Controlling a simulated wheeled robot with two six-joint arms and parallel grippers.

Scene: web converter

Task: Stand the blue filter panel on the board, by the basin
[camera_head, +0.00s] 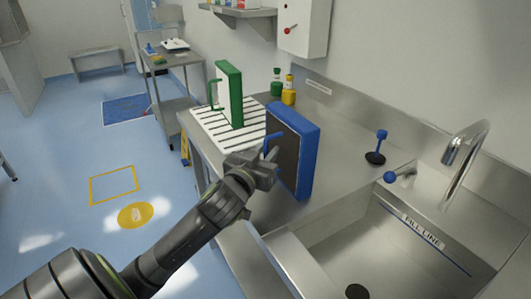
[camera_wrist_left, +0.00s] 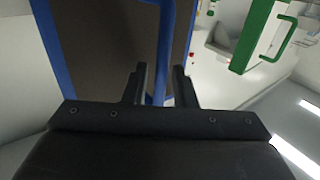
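The blue filter panel (camera_head: 309,150) is upright at the counter between the striped board and the basin. I cannot tell whether its lower edge touches the counter. Its dark face and blue handle (camera_head: 272,140) turn left. My left gripper (camera_head: 271,157) is at this handle. The white board with dark stripes (camera_head: 203,121) lies left of the panel. The steel basin (camera_head: 345,247) is at the lower right. My right gripper is out of view.
A green panel (camera_head: 234,92) stands on the board, its handle to the left. Green (camera_head: 276,86) and yellow (camera_head: 289,96) bottles stand behind. A blue-knobbed lever (camera_head: 381,137) and faucet (camera_head: 460,150) are by the basin. A wall box (camera_head: 305,25) hangs above.

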